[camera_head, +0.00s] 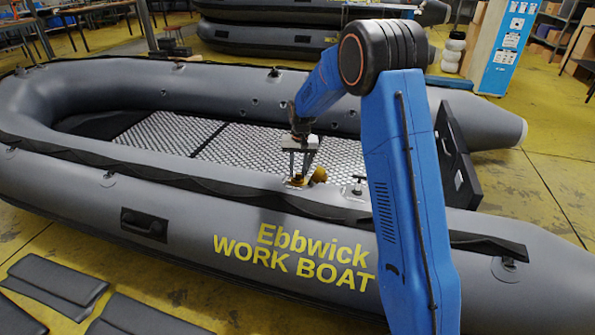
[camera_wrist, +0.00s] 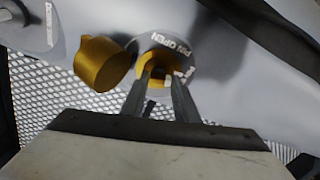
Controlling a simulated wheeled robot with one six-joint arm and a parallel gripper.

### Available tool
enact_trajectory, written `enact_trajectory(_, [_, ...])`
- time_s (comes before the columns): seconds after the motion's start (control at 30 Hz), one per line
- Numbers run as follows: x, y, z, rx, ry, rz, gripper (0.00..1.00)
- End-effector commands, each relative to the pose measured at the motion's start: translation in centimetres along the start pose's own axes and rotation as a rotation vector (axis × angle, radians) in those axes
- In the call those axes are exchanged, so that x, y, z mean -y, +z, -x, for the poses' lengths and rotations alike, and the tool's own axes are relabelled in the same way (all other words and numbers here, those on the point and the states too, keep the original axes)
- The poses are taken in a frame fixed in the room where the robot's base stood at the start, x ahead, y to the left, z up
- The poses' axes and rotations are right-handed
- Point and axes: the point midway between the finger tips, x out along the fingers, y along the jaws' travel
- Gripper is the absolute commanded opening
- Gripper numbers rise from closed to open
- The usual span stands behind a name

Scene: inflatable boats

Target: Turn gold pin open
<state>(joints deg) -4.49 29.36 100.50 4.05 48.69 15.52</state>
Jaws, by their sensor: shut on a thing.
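The gold pin (camera_wrist: 154,60) sits in a round grey fitting (camera_wrist: 184,52) on the boat's inner tube. The fingers hide part of the pin. A gold cap (camera_wrist: 101,63) stands beside the fitting, to the left in the wrist view. In the head view, my gripper (camera_head: 299,172) points down at the fitting, and the cap (camera_head: 319,175) shows just right of it.
The grey inflatable boat (camera_head: 180,222) fills the middle, with a patterned metal floor (camera_head: 180,132). Another small fitting (camera_head: 359,186) is on the tube to the right of the pin. Grey pads (camera_head: 55,285) lie on the yellow floor at front left.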

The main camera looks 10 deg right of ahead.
Motion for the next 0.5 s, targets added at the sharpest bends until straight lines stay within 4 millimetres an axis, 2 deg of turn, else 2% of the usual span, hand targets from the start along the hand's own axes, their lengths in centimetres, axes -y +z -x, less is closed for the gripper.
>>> enact_trajectory(0.5, [-0.34, 0.04, 0.05, -0.002, -0.098, 0.479, 0.05])
